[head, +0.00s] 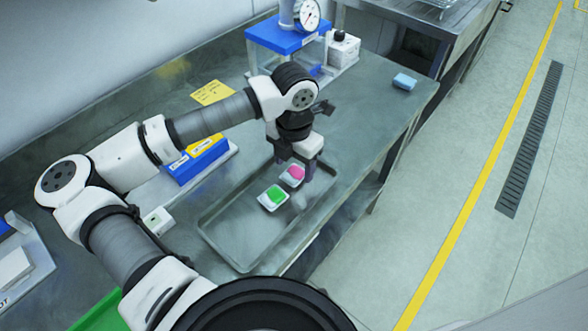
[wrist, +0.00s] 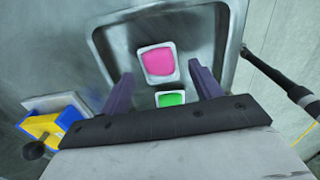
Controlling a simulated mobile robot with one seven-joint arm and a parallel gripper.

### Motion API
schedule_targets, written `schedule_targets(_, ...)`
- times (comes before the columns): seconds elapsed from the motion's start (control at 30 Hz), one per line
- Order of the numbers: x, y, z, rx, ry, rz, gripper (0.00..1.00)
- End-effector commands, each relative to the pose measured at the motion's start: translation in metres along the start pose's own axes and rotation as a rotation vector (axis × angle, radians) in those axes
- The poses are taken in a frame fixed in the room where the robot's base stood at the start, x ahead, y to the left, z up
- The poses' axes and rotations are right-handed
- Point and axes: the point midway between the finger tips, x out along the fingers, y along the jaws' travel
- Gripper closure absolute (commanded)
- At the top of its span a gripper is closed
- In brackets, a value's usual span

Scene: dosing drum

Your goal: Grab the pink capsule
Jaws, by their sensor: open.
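The pink capsule (head: 296,172) is a white cup with a pink top, in the metal tray (head: 215,238) on the bench. In the wrist view the pink capsule (wrist: 159,62) lies ahead of my gripper, roughly centred between the fingers. A similar capsule with a green top (head: 275,193) stands next to it, nearer the tray's middle; this green capsule (wrist: 171,99) shows between my fingers in the wrist view. My gripper (head: 306,172) is open and points down over the tray, close to the pink capsule. Its purple fingers (wrist: 163,85) hold nothing.
A blue and yellow box (head: 197,158) stands left of the tray. A blue stand with a gauge (head: 285,35) and a white container (head: 343,48) are at the back. A light blue block (head: 404,81) lies far right. The bench between is clear.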

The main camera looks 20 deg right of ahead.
Motion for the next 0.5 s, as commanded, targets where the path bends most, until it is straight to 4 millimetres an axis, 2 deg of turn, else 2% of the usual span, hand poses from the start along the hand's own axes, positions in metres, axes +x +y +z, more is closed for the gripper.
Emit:
schedule_targets(0.2,0.02,0.0,0.0,-0.001,-0.001,0.0,0.36)
schedule_targets(0.4,0.022,0.0,0.0,0.0,-0.001,0.001,0.36)
schedule_targets(0.43,0.022,0.0,0.0,-0.001,-0.001,0.001,0.38)
schedule_targets(0.5,0.021,0.0,0.0,0.0,-0.001,0.001,0.47)
